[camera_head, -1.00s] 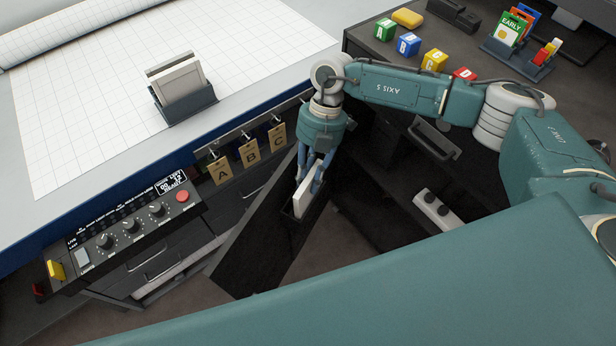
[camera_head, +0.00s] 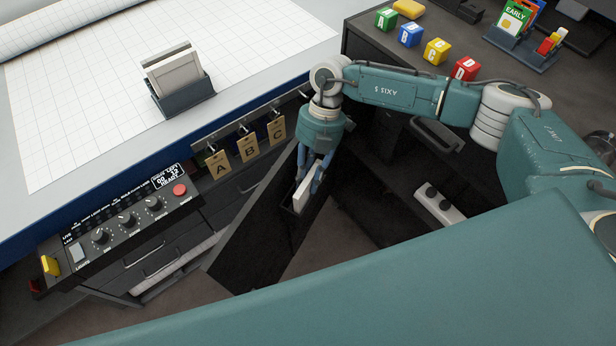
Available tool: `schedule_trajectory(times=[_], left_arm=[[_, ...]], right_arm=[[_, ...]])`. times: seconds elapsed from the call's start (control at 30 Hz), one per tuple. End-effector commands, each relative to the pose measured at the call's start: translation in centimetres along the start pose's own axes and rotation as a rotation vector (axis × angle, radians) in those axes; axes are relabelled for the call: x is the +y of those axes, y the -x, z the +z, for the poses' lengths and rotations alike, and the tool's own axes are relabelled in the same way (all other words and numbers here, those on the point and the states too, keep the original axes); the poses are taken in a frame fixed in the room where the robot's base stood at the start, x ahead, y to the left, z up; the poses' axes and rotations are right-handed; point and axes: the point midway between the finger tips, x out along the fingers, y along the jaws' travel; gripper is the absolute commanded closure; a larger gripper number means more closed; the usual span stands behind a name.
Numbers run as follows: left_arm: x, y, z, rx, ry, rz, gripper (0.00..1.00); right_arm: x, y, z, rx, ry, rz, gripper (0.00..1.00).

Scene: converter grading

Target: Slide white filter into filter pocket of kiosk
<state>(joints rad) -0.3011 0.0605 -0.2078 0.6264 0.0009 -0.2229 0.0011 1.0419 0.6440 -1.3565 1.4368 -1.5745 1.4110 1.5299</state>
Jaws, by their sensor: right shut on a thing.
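My right gripper (camera_head: 318,172) points down and is shut on the white filter (camera_head: 302,192), a thin upright panel. The filter's lower end sits inside a narrow dark pocket (camera_head: 289,206) on the top edge of the open dark kiosk panel (camera_head: 255,235). How deep the filter sits is hidden by the pocket wall. The fingers cover part of the filter's right side. My left gripper is not in view.
A control box (camera_head: 130,220) with knobs and a red button stands at the left. Tags A, B and C (camera_head: 248,151) hang on hooks. A dark holder with pale panels (camera_head: 185,98) stands on the gridded table. Coloured cubes (camera_head: 410,35) sit on the dark cabinet.

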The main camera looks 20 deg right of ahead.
Motion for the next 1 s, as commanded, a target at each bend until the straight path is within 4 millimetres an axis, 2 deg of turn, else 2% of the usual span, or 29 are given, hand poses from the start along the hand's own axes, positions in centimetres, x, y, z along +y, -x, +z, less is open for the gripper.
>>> schedule_trajectory(times=[0.43,0.47,0.57,0.77,0.8,0.87,1.0], left_arm=[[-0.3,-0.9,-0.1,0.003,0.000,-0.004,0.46],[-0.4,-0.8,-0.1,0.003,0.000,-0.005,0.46],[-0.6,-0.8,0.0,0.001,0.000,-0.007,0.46],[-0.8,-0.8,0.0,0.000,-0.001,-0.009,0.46],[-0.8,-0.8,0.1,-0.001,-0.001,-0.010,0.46],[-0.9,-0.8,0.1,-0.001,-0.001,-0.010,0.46],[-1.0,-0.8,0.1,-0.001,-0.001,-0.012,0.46]], right_arm=[[0.0,-1.4,0.6,0.001,-0.001,-0.001,1.00],[0.0,-1.3,0.5,0.000,-0.001,0.000,0.77],[0.0,-1.3,0.5,0.000,-0.001,-0.001,0.59],[-0.1,-1.3,0.5,0.000,-0.001,-0.001,0.59],[-0.1,-1.3,0.6,0.000,-0.001,-0.001,0.57],[-0.1,-1.3,0.6,0.000,-0.001,-0.001,0.46],[-0.1,-1.3,0.6,0.000,-0.002,-0.001,0.46]])
